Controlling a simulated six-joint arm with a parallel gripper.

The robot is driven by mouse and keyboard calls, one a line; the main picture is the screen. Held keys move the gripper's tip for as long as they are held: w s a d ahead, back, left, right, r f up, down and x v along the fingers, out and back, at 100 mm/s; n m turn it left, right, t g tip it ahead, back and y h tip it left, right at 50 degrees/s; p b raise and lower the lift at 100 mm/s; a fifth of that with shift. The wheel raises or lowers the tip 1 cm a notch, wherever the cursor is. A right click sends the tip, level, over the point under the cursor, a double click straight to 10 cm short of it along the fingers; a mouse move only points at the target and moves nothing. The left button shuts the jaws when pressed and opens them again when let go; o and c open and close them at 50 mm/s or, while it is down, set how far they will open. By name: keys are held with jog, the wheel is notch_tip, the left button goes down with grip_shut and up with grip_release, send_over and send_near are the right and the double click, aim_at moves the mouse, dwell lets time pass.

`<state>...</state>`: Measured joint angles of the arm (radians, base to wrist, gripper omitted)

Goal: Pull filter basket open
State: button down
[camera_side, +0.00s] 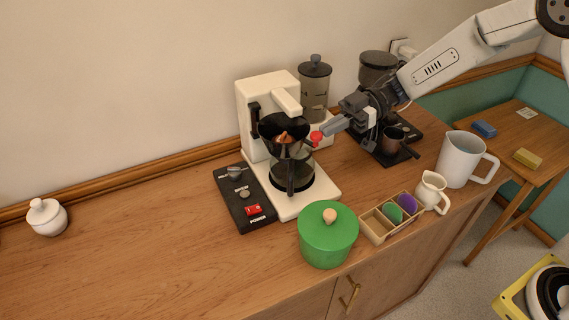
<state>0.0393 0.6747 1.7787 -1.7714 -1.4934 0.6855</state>
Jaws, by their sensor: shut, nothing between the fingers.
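A white coffee maker (256,106) stands on the wooden counter against the wall. Its dark filter basket (271,127) is in the middle of the machine, with brown contents showing at the top. A red knob (316,137) sits at the right side of the basket. A glass carafe (291,177) with a dark handle stands below the basket. My gripper (326,131) reaches in from the upper right, its shut fingers beside the red knob. I cannot tell whether they touch it. Nothing is held.
A black control box (243,199) with a red switch stands left of the machine. A green lidded pot (328,240), a divided wooden tray (378,227), a white creamer (431,190) and a white pitcher (461,157) stand in front and right. A grinder (377,69) is behind my gripper. The left counter is mostly clear.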

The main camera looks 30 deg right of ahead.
aim_at(318, 139)
jog(key=shift+s+a, duration=0.1)
jog(key=shift+a, duration=0.05)
dwell(0.3)
jog(key=shift+s+a+m+t, duration=0.3)
jog(key=shift+a+m+t, duration=0.2)
jog(key=shift+a+t, duration=0.2)
jog(key=shift+s+a+m+t, duration=0.3)
jog(key=shift+a+m+t, duration=0.2)
jog(key=shift+a+t, duration=0.2)
jog(key=shift+s+a+m+t, duration=0.3)
jog(key=shift+a+m+t, duration=0.2)
jog(key=shift+a+t, duration=0.2)
jog(key=w+a+m+t+h, duration=0.2)
jog(key=a+m+t+h, duration=0.2)
jog(key=a, duration=1)
jog(key=shift+a+m+t, duration=0.2)
jog(key=shift+m+t, duration=0.9)
jog(key=shift+t, duration=0.7)
jog(key=shift+s+d, duration=0.1)
jog(key=shift+s, duration=0.05)
jog(key=s+d+r, duration=0.2)
jog(key=s+d, duration=0.5)
jog(key=s, duration=0.4)
jog(key=shift+s+r, duration=0.15)
jog(key=shift+r, duration=0.15)
jog(key=shift+d, duration=0.15)
